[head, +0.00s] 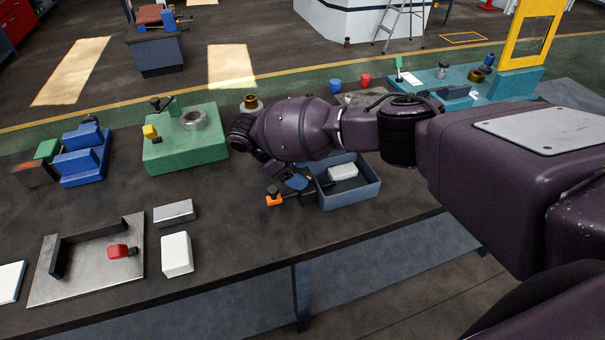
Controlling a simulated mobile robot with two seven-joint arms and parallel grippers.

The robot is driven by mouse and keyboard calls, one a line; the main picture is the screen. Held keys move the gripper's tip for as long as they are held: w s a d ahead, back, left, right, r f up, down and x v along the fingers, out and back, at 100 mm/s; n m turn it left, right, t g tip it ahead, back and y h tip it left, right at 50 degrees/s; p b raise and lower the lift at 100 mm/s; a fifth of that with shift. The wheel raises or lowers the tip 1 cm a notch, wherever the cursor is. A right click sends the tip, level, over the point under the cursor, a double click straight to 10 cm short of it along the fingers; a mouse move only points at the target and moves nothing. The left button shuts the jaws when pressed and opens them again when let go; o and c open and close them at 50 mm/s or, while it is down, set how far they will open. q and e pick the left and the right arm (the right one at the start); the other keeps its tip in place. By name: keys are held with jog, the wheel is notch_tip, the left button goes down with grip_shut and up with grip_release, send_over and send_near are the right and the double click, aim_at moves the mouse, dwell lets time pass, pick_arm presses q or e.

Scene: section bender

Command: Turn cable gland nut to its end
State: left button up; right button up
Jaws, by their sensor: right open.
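My right arm comes in from the right and its wrist hangs over the bench. My right gripper (286,184) points down, open, beside the left end of a blue-grey bin; its fingers are partly hidden by the wrist. A small brass round part (250,101) on a pale disc stands just behind my wrist and may be the cable gland nut; I cannot tell for sure. A green block (186,150) left of the wrist carries a grey metal ring (194,119), a dark lever and a yellow knob. The gripper is apart from both. My left gripper is out of view.
The bin (350,193) holds a white block (343,172). An orange-tipped dark item (274,200) lies beside it. A metal plate (90,277) with a red handle (119,251), loose blocks (177,254) and a blue fixture (83,160) stand left. The front middle is clear.

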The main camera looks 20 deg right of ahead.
jog(key=v, duration=0.9)
jog(key=shift+a, duration=0.15)
